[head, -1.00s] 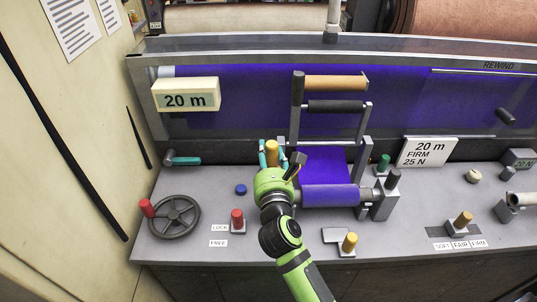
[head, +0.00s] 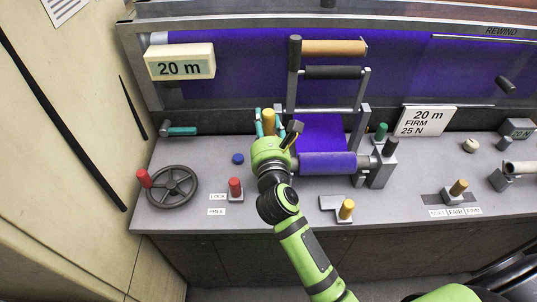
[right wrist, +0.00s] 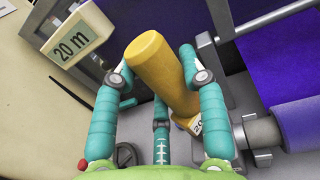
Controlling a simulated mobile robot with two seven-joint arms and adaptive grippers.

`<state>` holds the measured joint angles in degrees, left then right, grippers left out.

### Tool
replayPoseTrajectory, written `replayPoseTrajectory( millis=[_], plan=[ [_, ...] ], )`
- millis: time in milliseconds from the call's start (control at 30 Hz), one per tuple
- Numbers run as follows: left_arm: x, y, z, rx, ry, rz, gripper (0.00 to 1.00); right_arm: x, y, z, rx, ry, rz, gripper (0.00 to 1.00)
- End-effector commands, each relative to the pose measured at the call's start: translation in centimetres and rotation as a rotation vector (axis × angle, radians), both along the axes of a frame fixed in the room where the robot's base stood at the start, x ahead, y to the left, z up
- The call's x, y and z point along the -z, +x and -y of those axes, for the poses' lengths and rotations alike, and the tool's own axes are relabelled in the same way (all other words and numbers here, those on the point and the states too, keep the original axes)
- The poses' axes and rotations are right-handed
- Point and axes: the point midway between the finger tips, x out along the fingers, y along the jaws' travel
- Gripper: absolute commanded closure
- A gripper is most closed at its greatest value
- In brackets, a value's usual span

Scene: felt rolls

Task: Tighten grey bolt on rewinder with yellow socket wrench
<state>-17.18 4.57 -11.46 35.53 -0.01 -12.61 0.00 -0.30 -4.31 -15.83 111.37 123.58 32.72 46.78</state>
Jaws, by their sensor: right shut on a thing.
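My right gripper (head: 268,128), green with teal fingers, is shut around a thick yellow cylindrical handle (head: 268,119) at the left of the rewinder's roller frame (head: 364,135). In the right wrist view the yellow handle (right wrist: 160,72) stands tilted between the fingers, with a yellow piece and a small label below it. I cannot tell whether it is a socket wrench; its lower end is partly hidden. I cannot make out a grey bolt for certain. My left gripper is not in view.
A handwheel (head: 172,186) with a red knob, a red lever (head: 235,188) and a blue button (head: 238,159) stand to the left. A yellow-knobbed lever (head: 346,209) sits in front. A purple felt roll (head: 328,163) is close on the gripper's right.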

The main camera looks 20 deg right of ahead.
Motion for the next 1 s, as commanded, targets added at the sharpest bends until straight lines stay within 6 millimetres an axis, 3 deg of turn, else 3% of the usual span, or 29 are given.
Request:
replayPoseTrajectory(
  millis=[33,200,1000],
  plan=[
    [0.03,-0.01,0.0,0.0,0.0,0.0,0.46,0.86,-0.09,-0.01,0.002,0.005,-0.019,1.0],
    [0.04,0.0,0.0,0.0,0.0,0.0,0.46,1.12,-0.13,0.0,0.003,0.005,-0.026,1.0],
    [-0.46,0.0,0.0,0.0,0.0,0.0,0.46,1.02,-0.17,0.0,0.003,0.008,-0.028,1.0]
  ],
)
